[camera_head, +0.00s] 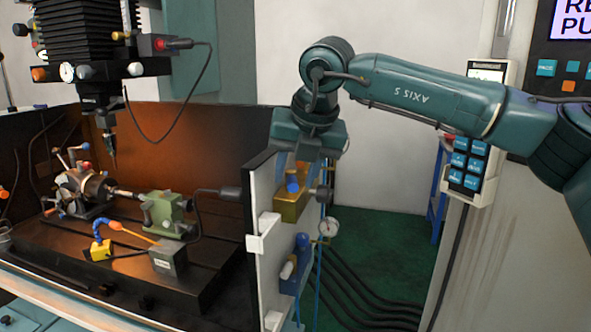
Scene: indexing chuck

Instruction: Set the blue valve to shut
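A brass-coloured valve body (289,206) with a blue knob (292,184) is on the white panel at the centre. Below it, a blue valve body (292,285) with a pale handle (287,270) is on the same panel. I cannot tell from this view which setting either one has. My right gripper (303,166) points down from the teal arm, just above and close to the blue knob. Its fingertips are small and partly hidden, so contact and opening cannot be made out. My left gripper is not in view.
Left of the panel, the black machine bed (130,270) carries a chuck (85,188), a green tailstock (166,213) and a grey box (168,257). A spindle head (95,70) hangs above. A keypad pendant (468,160) is at right.

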